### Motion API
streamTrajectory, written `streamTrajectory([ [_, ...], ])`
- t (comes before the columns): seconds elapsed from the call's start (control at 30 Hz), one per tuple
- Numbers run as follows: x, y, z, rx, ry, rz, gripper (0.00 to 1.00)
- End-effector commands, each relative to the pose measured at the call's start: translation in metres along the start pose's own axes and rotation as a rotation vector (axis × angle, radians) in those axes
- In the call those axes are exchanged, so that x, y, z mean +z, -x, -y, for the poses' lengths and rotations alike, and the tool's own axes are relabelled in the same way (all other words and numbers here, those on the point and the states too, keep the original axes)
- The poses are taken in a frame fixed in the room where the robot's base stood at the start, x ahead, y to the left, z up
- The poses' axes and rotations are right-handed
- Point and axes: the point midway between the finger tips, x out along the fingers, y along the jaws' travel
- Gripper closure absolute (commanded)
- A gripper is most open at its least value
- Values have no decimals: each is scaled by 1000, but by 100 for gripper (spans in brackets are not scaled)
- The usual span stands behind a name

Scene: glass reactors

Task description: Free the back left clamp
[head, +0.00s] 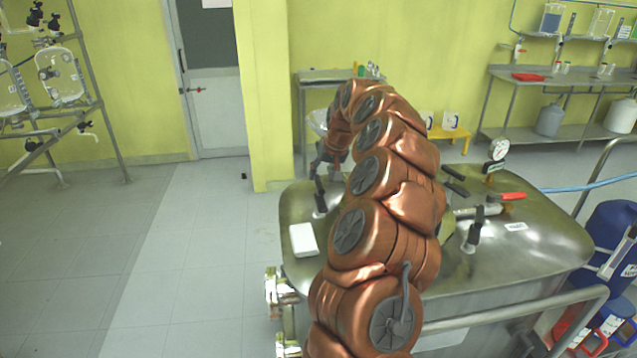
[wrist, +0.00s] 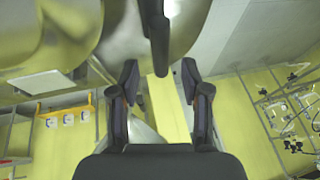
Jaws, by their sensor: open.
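My gripper (head: 323,158) reaches over the back left part of a steel vessel lid (head: 540,248). In the wrist view, my gripper (wrist: 159,69) is open, its two dark fingers well apart. A dark clamp handle (wrist: 157,38) hangs into that view from the top, its end between the fingertips; I cannot see contact. In the head view, an upright black clamp handle (head: 320,193) stands at the lid's left side, just below my gripper. Whether both views show the same handle is unclear. My arm hides much of the lid's middle.
Other black clamp handles (head: 473,228) stand on the lid's right part, near a red-handled valve (head: 512,196) and a pressure gauge (head: 498,149). A white block (head: 304,240) lies at the lid's left edge. A metal rail (head: 510,310) runs in front.

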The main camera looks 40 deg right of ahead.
Motion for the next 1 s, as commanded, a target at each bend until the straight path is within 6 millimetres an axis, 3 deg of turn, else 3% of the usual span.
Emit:
streamTrajectory([
  [0.33, 0, -46, 1, 0, 2, 3, 53],
  [0.67, 0, -52, 1, 0, 1, -1, 53],
  [1.0, 0, -52, 1, 0, 1, -1, 88],
])
